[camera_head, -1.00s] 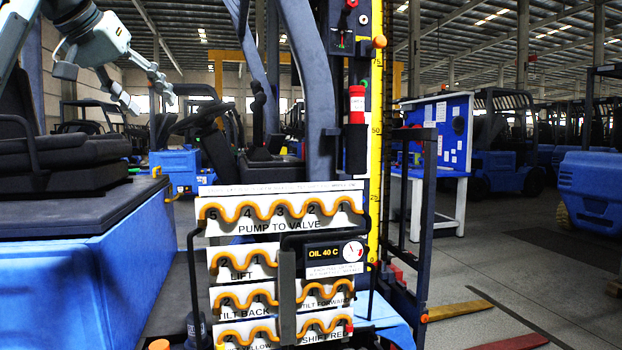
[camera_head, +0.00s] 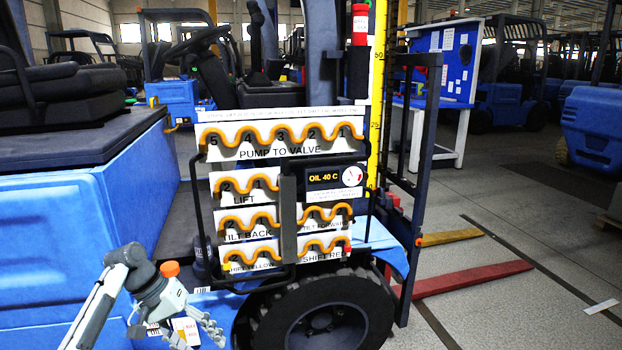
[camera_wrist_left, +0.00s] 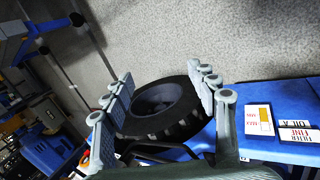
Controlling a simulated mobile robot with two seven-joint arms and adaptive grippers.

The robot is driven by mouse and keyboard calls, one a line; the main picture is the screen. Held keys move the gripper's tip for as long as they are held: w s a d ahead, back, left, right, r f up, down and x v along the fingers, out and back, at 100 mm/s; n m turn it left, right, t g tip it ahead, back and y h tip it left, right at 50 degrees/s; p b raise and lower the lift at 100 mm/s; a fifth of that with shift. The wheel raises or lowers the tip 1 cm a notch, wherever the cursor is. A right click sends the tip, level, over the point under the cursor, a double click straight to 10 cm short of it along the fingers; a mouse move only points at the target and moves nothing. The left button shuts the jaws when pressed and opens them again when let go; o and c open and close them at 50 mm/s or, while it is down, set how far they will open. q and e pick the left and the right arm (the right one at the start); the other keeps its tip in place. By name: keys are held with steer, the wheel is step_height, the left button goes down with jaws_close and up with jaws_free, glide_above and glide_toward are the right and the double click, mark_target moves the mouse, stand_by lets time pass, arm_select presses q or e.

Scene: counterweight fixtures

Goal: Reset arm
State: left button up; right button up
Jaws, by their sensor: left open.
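My left gripper (camera_head: 198,336) is low at the left in the head view, beside the blue truck's side and left of the black front wheel (camera_head: 322,318). Its jaws are open and nothing shows between them. In the left wrist view the two grey fingers (camera_wrist_left: 160,74) stand wide apart, with the wheel (camera_wrist_left: 165,108) beyond them. White label cards (camera_wrist_left: 259,119) lie on the blue surface right of the fingers. My right gripper is not in view.
A panel of wavy orange hoses (camera_head: 282,132), labelled PUMP TO VALVE, stands above the wheel, with an OIL 40 C gauge (camera_head: 336,177). An orange knob (camera_head: 171,268) is close above the gripper. A black mast (camera_head: 420,190) and a red fork (camera_head: 470,279) are at right.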

arm_select(q)
steer(key=w+a+t+y, duration=0.4)
steer(key=w+a+t, duration=0.2)
steer(key=w+a, duration=0.4)
steer(key=w+a+r+m+t+y, duration=0.2)
steer(key=w+a+r+t+y, duration=0.4)
steer(key=w+r, duration=0.3)
steer(key=s+d+f+g+h, duration=0.1)
steer(key=s+d+f+g, duration=0.15)
steer(key=s+f, duration=1.05)
steer(key=s+d+f+g+h, duration=0.1)
steer(key=s+d+f+g, duration=0.15)
steer(key=s+f, duration=0.95)
steer(key=s+d+f+g, duration=0.2)
steer(key=s+f, duration=0.8)
steer(key=s, duration=0.3)
steer(key=s+d+f+m+g+h, duration=0.1)
steer(key=s+d+f+g, duration=0.2)
steer(key=s+f, duration=0.7)
steer(key=s, duration=0.4)
steer(key=shift+d, duration=0.3)
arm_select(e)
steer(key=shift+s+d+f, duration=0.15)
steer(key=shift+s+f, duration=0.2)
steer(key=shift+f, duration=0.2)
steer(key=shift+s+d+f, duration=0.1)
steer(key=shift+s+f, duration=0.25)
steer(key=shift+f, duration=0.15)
